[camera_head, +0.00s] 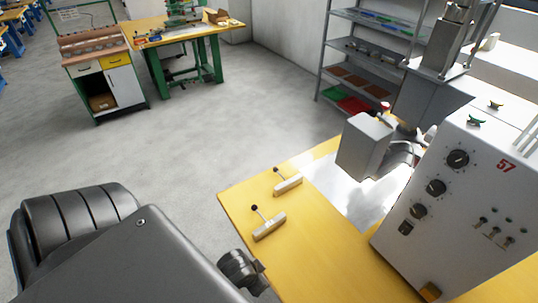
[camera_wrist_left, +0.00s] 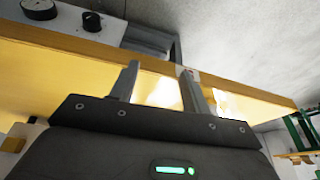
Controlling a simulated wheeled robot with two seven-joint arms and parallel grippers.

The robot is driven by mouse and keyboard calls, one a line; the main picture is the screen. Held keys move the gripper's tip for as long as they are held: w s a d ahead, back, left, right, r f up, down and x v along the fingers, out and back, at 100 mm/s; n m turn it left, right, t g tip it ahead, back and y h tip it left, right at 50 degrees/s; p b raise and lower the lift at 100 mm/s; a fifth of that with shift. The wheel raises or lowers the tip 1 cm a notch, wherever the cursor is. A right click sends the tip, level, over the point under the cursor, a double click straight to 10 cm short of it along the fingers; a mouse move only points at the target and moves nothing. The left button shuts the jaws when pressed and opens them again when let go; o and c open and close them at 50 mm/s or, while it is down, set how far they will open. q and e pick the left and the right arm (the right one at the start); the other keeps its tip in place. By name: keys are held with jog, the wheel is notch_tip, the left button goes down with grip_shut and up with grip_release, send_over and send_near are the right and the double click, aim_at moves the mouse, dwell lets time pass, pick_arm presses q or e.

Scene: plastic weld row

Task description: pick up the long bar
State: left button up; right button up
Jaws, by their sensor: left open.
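Two pale bars lie on the yellow tabletop in the head view, each with a thin rod ending in a dark ball. The nearer bar (camera_head: 270,226) looks slightly longer; the farther bar (camera_head: 288,184) lies behind it, near the back edge. I cannot tell for sure which is the long bar. My left arm comes in from the lower left, its dark end just off the table's left edge, apart from both bars. My left gripper (camera_wrist_left: 159,72) is open and empty in the left wrist view, facing the table's side. My right gripper is not in view.
The yellow table (camera_head: 330,262) carries a white machine (camera_head: 455,205) with knobs on the right and a grey metal block (camera_head: 364,146) above a shiny plate. A shelf (camera_head: 372,50), a cabinet (camera_head: 100,70) and a green-legged bench (camera_head: 185,50) stand behind. The floor between is clear.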

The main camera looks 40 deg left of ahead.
pick_arm(q)
jog(key=w+r+m+t+h+p, duration=0.1)
jog(key=w+r+t+h, duration=0.15)
jog(key=w+r, duration=0.65)
jog(key=g+y, duration=0.2)
send_near(264, 227)
jog(key=s, duration=0.1)
jog(key=shift+n, duration=0.3)
jog(key=x, duration=0.4)
jog(key=shift+d+f+b, duration=0.2)
jog(key=shift+b, duration=0.15)
jog(key=shift+w+f, duration=0.25)
jog(key=shift+f, duration=0.2)
jog(key=x, duration=0.2)
jog(key=b+x, duration=0.1)
jog(key=x, duration=0.2)
jog(key=shift+w+a, duration=0.2)
jog(key=shift+w, duration=0.2)
jog(key=shift+r, duration=0.1)
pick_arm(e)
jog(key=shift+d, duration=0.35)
pick_arm(q)
jog(key=shift+c, duration=0.5)
grip_shut()
